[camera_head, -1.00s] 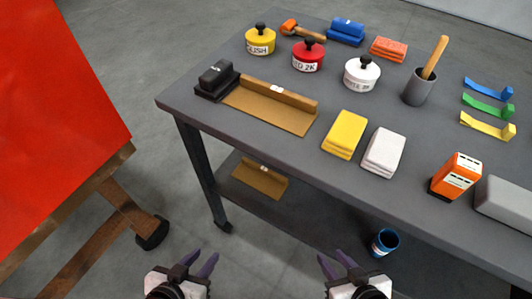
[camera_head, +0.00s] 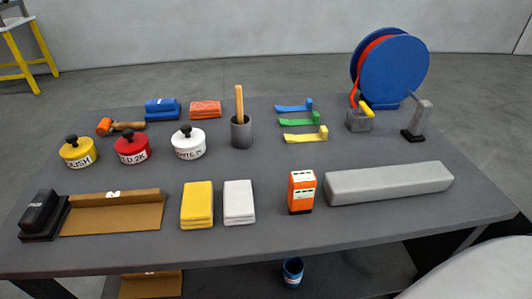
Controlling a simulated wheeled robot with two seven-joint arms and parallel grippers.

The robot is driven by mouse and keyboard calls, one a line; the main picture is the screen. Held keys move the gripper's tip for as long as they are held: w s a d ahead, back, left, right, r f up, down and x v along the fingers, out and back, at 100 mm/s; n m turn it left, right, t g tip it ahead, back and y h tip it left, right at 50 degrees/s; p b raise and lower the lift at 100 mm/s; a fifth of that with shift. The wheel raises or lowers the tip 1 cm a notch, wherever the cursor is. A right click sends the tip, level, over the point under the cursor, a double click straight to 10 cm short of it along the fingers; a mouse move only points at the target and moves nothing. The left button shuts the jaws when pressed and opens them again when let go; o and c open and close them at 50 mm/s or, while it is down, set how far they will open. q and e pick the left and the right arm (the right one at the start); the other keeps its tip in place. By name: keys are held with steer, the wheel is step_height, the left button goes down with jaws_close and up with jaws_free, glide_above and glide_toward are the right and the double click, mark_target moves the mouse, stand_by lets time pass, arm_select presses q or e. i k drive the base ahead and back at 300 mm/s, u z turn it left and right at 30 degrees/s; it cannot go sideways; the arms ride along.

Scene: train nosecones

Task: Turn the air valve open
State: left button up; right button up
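The air valve (camera_head: 358,121) is a small grey block at the back right of the table. It has a yellow lever (camera_head: 366,108) on its top right, and a red hose end meets it from above. Right behind it stands a blue hose reel (camera_head: 392,68) wound with red hose. I cannot tell from this distance whether the valve is open or closed. Neither of my grippers is in view now.
The grey table (camera_head: 300,243) holds a grey stand (camera_head: 419,119), a long grey block (camera_head: 390,183), an orange box (camera_head: 301,191), folded cloths (camera_head: 197,204), lidded pots (camera_head: 132,148), a grey cup (camera_head: 241,132) and coloured strips (camera_head: 300,120). A blue can (camera_head: 292,271) sits below.

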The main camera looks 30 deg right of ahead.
mark_target(364, 108)
steer(key=z, duration=1.25)
